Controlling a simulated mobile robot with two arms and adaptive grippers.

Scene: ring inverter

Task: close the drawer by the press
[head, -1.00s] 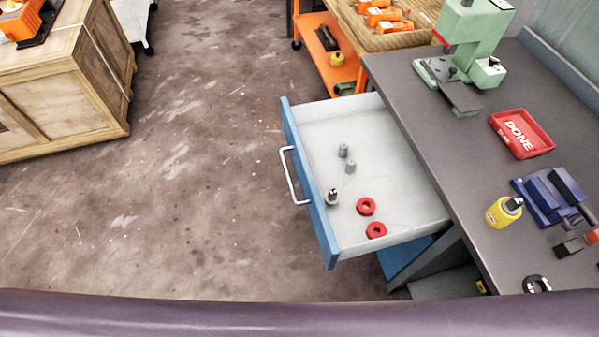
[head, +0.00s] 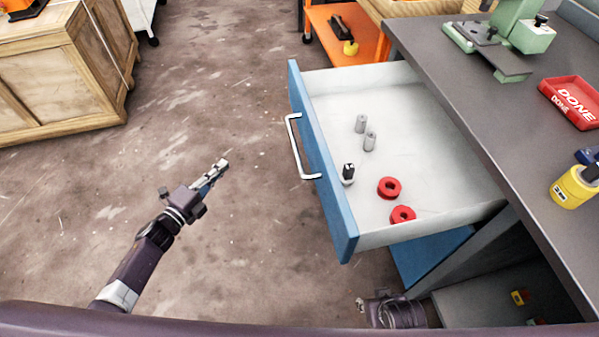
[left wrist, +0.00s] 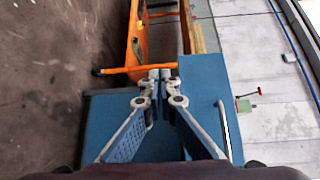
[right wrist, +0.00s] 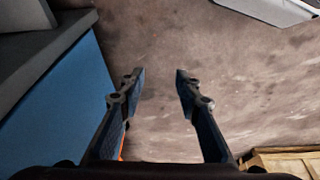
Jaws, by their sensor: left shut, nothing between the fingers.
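The drawer stands open from the workbench, with a blue front (head: 325,165) and a white handle (head: 298,147). The green press (head: 512,28) stands on the bench top behind it. My left gripper (head: 222,165) is shut and empty, over the floor to the left of the handle, apart from the drawer. My right gripper (head: 362,304) is low at the bottom of the head view, below the drawer front. In the right wrist view it is open and empty (right wrist: 158,75).
Inside the drawer are two red rings (head: 389,188), two grey cylinders (head: 361,123) and a small dark-topped piece (head: 348,173). An orange cart (head: 325,38) is behind. Floor left of the drawer is clear.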

